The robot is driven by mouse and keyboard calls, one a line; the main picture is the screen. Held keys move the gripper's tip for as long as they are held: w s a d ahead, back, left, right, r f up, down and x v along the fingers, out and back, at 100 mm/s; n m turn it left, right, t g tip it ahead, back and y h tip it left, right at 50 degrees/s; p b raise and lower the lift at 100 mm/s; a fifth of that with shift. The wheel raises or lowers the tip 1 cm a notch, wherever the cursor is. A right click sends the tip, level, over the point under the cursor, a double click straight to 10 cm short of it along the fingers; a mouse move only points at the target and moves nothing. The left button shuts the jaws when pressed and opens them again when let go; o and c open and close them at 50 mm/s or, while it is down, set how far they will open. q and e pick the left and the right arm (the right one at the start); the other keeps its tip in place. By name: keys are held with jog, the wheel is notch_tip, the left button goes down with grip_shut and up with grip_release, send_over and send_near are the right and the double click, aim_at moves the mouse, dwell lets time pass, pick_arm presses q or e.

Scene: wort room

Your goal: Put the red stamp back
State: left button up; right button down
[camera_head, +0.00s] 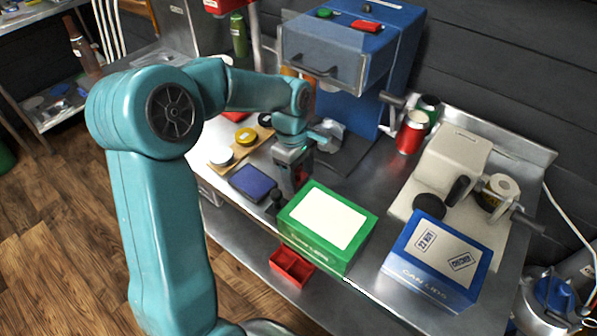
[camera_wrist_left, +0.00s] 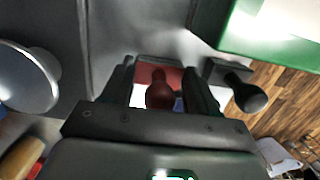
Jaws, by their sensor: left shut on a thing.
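The red stamp (camera_wrist_left: 161,90) is between the fingers of my left gripper (camera_wrist_left: 162,98) in the wrist view, its dark red knob facing the camera. In the head view my left gripper (camera_head: 296,178) is over the steel counter, just behind the green box, with a bit of the red stamp (camera_head: 300,176) showing. A black stamp (camera_head: 279,199) stands beside the gripper, near the green box; it also shows at the right of the wrist view (camera_wrist_left: 243,88). I cannot tell whether the red stamp touches the counter. My right gripper is out of view.
The green box (camera_head: 313,248) is close to the gripper. A dark blue pad (camera_head: 252,183) and a wooden board (camera_head: 222,166) with round pieces lie left. A blue box (camera_head: 425,278) stands right, a blue machine (camera_head: 400,50) behind. A red compartment tray (camera_head: 291,268) is lower in front.

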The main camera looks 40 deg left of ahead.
pick_arm(q)
jog(key=shift+s+f, duration=0.1)
jog(key=o, duration=0.8)
jog(key=shift+f, duration=0.1)
jog(key=shift+o, duration=0.2)
jog(key=shift+r, duration=0.35)
jog(key=r, duration=0.3)
jog(key=a+r, duration=0.1)
jog(key=r, duration=0.7)
jog(key=shift+a+r+p, duration=0.2)
jog(key=shift+p, duration=0.15)
jog(key=shift+r, duration=0.2)
